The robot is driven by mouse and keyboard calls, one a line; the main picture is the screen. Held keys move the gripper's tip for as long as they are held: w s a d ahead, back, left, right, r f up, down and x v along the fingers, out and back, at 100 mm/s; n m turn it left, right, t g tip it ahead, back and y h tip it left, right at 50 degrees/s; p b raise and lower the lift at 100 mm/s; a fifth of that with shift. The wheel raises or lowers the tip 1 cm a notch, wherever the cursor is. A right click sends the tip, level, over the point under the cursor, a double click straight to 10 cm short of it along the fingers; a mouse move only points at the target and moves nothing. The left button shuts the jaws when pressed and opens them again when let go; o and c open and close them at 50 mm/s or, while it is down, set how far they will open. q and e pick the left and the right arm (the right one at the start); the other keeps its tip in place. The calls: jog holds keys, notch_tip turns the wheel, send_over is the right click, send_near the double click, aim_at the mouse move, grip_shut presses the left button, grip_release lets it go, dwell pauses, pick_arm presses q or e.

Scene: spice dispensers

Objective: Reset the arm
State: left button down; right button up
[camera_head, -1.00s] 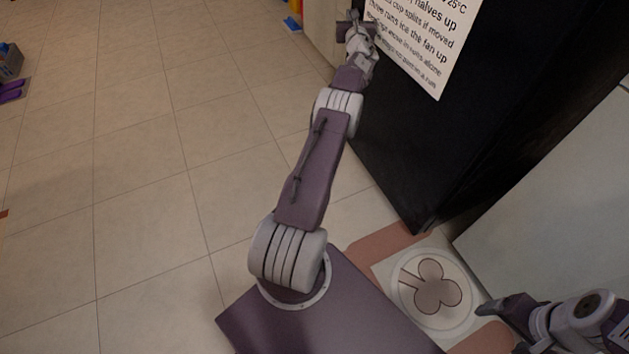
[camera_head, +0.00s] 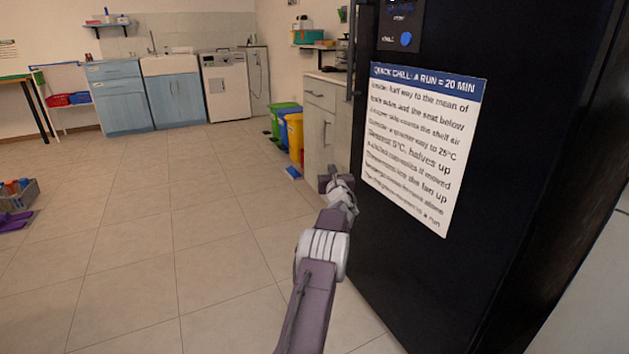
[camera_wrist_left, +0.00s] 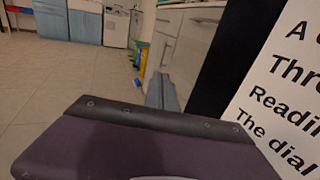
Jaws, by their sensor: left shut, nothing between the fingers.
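My left arm reaches forward from the bottom middle of the head view. Its left gripper (camera_head: 330,180) is shut and empty, held in the air just left of the black fridge (camera_head: 480,250). In the left wrist view the closed grey fingers (camera_wrist_left: 162,94) point away towards the cabinets, with nothing between them. My right arm and gripper are out of view.
A white printed sheet (camera_head: 420,145) is on the fridge front. Pale cabinets (camera_head: 321,125), yellow (camera_head: 296,138) and green bins stand beyond the gripper. A grey crate (camera_head: 17,195) sits at far left. The tiled floor (camera_head: 170,240) between is mostly clear.

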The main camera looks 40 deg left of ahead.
pick_arm(q)
jog(key=s+a, duration=0.2)
jog(key=s, duration=0.4)
